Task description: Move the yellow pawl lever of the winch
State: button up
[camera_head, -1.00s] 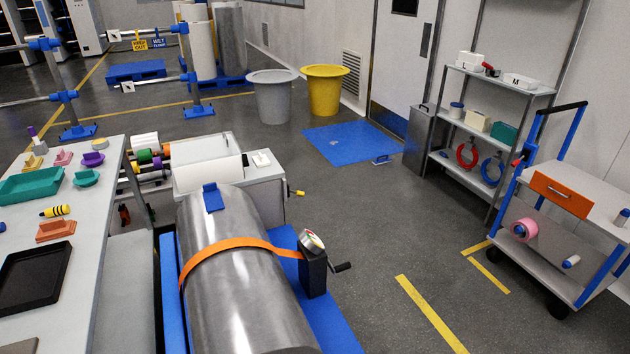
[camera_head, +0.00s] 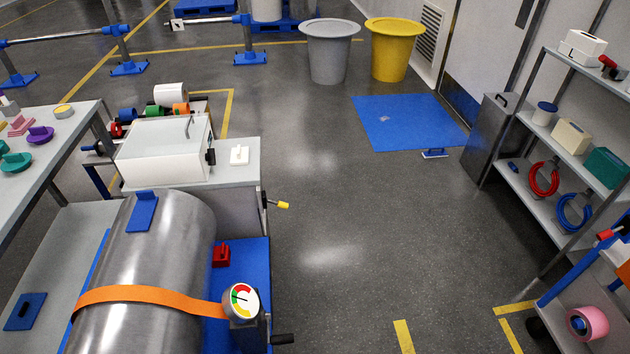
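The winch (camera_head: 246,332) is a dark post low in the picture, right of the big metal drum (camera_head: 130,260). A round dial (camera_head: 241,301) with red, yellow and green sectors tops it. A black crank handle (camera_head: 283,339) sticks out to its right. An orange strap (camera_head: 150,297) runs from the winch over the drum. I cannot make out a yellow pawl lever on the winch itself. A yellow-tipped handle (camera_head: 281,205) sticks out from the side of the grey cabinet behind; I cannot tell what it works. My gripper is not in view.
A blue platform (camera_head: 255,260) lies under the winch, with a red block (camera_head: 221,254) beside the drum. The floor right of the winch is clear. A shelf unit (camera_head: 565,150) and cart parts stand at the right. Grey (camera_head: 330,55) and yellow (camera_head: 393,52) bins stand behind.

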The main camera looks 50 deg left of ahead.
aim_at(285, 206)
jog(key=i, duration=1.05)
jog(key=u, duration=3.4)
jog(key=i, duration=0.85)
jog(key=u, duration=0.25)
